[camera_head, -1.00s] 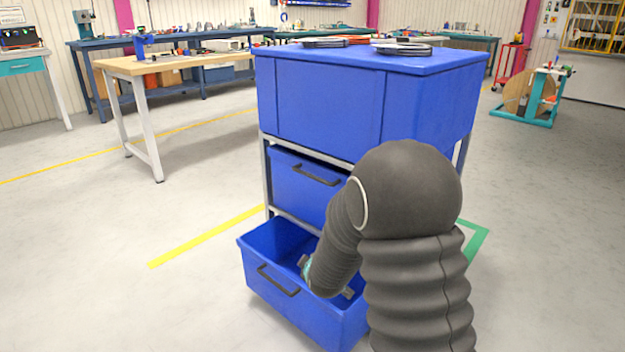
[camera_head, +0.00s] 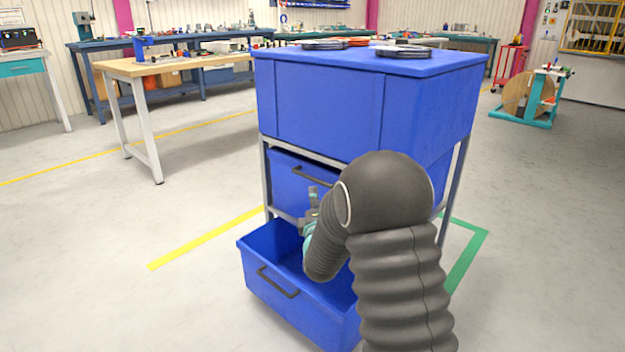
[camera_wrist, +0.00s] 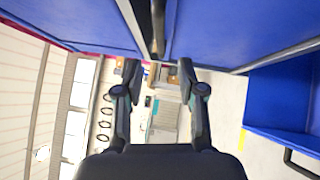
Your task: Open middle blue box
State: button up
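The middle blue box (camera_head: 284,186) sits in the metal rack under the large blue top. Its front looks roughly level with the rack, and its dark handle (camera_head: 308,176) is partly hidden by my arm. My gripper (camera_head: 312,198) is in front of this box, close to the right part of the handle. In the wrist view my gripper (camera_wrist: 160,68) is open, with its two fingers apart and nothing between the tips. A dark handle bar (camera_wrist: 158,25) lies just beyond the fingertips, roughly in line with the gap. I cannot tell whether they touch.
The bottom blue box (camera_head: 262,256) is pulled out below my gripper; it also shows in the wrist view (camera_wrist: 285,100). Cable coils (camera_head: 403,51) lie on the blue top. A wooden workbench (camera_head: 170,64) stands behind left. The floor to the left is clear.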

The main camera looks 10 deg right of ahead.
aim_at(313, 180)
jog(key=w, duration=0.3)
jog(key=w+r, duration=0.1)
jog(key=w, duration=0.5)
jog(key=shift+w+d+r+p, duration=0.2)
jog(key=shift+w+d+p, duration=0.1)
jog(key=shift+w+d, duration=0.1)
grip_shut()
